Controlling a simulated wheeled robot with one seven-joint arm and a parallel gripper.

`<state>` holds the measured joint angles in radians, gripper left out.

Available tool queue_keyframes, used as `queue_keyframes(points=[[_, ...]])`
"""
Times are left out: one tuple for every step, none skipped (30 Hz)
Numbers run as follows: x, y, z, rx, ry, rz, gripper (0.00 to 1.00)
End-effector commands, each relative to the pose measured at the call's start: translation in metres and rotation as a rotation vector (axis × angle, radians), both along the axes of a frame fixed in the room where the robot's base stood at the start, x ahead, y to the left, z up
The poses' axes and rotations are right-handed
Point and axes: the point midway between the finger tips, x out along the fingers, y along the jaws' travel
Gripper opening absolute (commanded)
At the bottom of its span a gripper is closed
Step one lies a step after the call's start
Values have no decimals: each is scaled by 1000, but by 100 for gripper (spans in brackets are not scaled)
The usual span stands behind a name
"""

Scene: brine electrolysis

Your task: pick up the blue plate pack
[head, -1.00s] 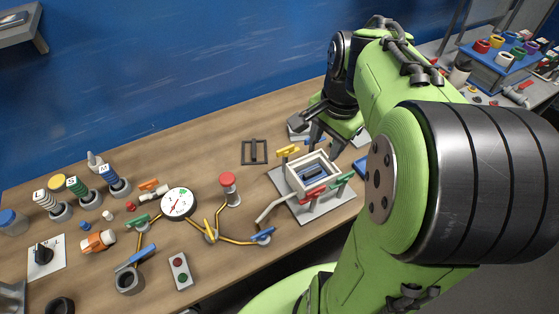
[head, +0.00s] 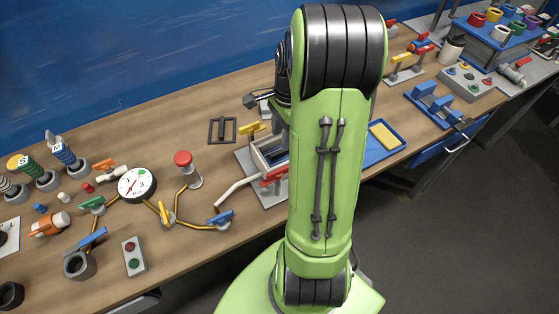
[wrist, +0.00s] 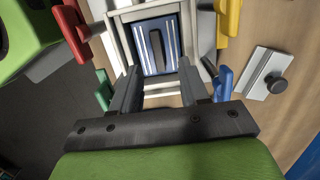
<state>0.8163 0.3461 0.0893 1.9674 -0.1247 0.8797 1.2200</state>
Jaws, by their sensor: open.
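My arm hides the fingers in the head view.
Red (wrist: 76,28), yellow (wrist: 228,22) and blue (wrist: 222,84) handles stand close around the box. A blue tray with a yellow block (head: 384,136) lies right of my arm. A gauge (head: 137,184), a red button post (head: 184,165) and pipes are to the left.

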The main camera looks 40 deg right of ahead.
Motion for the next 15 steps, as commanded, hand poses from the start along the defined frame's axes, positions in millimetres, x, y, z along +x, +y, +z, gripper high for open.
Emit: queue_keyframes(points=[[0,1,-6,0,0,1,45],[0,1,-8,0,1,1,45],[0,2,-14,0,1,1,45],[0,2,-19,0,1,0,45],[-1,3,-26,1,3,0,45],[-1,4,-34,2,2,0,45],[-2,5,-40,2,2,0,45],[-1,6,-45,1,2,1,45],[-1,6,-51,1,2,1,45],[-1,7,-54,0,1,1,45],[-1,7,-57,0,1,0,45],[0,7,-58,-1,0,0,45],[0,7,-58,-2,-1,1,45],[0,7,-58,-3,-1,1,45],[0,7,-58,-3,-1,1,45]])
